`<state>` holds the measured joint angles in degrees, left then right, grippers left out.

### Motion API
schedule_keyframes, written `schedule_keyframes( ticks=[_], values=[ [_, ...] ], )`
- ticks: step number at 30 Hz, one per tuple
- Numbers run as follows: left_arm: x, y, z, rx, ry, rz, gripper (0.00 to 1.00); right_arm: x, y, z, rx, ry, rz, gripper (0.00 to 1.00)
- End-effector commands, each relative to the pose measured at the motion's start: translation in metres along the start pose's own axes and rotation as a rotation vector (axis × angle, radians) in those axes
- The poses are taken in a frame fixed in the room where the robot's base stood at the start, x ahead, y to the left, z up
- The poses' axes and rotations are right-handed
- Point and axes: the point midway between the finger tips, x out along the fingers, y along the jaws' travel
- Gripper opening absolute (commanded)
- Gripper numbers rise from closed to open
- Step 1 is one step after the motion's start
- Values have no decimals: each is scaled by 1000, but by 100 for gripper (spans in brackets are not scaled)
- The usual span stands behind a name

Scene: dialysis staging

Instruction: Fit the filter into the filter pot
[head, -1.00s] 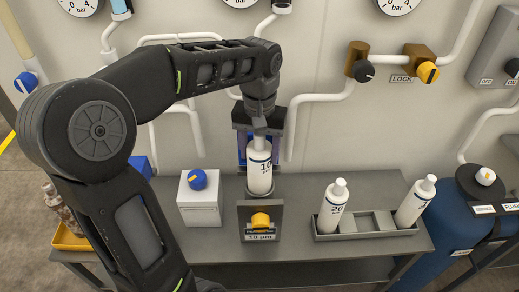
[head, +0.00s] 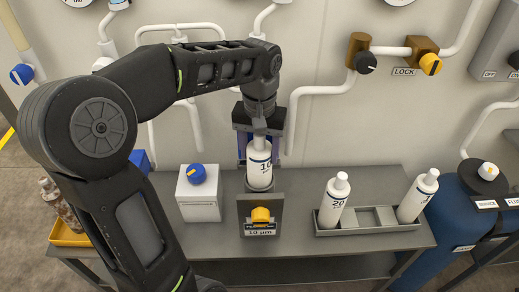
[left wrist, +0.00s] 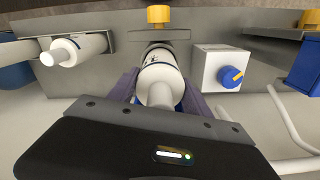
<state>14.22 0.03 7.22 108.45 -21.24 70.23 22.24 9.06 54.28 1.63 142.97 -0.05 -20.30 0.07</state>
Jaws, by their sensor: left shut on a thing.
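My left gripper (head: 259,135) is shut on a white filter (head: 259,165) marked 10, holding it by its narrow top. The filter stands upright right behind the grey front plate of the filter pot (head: 279,207), which has a yellow knob (head: 260,215) and a 10 µm label. The filter's lower end is hidden behind that plate, so I cannot tell how deep it sits. In the left wrist view the filter (left wrist: 160,82) is below the gripper, with the pot's yellow knob (left wrist: 158,15) beyond it. My right gripper is not in view.
A grey rack (head: 368,230) at the right holds two more white filters, one marked 20 (head: 333,202) and another (head: 418,197) at its far end. A white box (head: 198,205) with a blue knob stands left of the pot. Pipes (head: 312,95) run along the wall behind.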

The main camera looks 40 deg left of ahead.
Motion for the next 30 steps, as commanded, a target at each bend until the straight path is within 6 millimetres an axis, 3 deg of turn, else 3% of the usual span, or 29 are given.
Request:
schedule_keyframes(
  ticks=[30],
  values=[
    [26, 0, 0, 0, 0, 0, 0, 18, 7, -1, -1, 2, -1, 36]
  ],
)
